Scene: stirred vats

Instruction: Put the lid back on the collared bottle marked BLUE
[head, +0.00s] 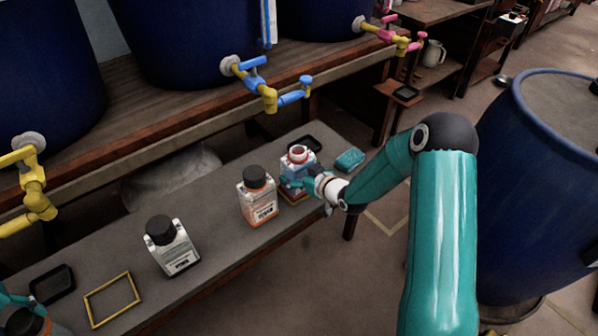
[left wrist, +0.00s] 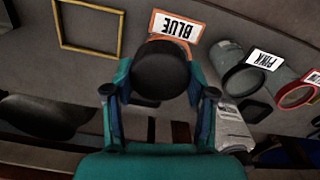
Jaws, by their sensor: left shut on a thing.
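My left gripper (left wrist: 160,95) is shut on a round black lid (left wrist: 162,76), one finger on each side. An orange rim shows just past the lid, beside an upside-down BLUE label (left wrist: 176,27). I cannot tell whether the lid touches what is under it. In the head view my left gripper is cut off at the bottom left corner, by a dark lid (head: 24,322). My right gripper (head: 302,184) is at a white bottle with a red collar (head: 298,153). Its fingers are too small to tell whether they grip the bottle.
A black-lidded bottle (head: 174,252) and an orange-labelled bottle (head: 260,206) stand on the grey bench. A yellow frame (head: 88,310) and black tray (head: 52,270) lie at the left, a teal block (head: 350,159) at the right. A PINK label (left wrist: 264,58) shows in the wrist view. Vats with taps stand behind.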

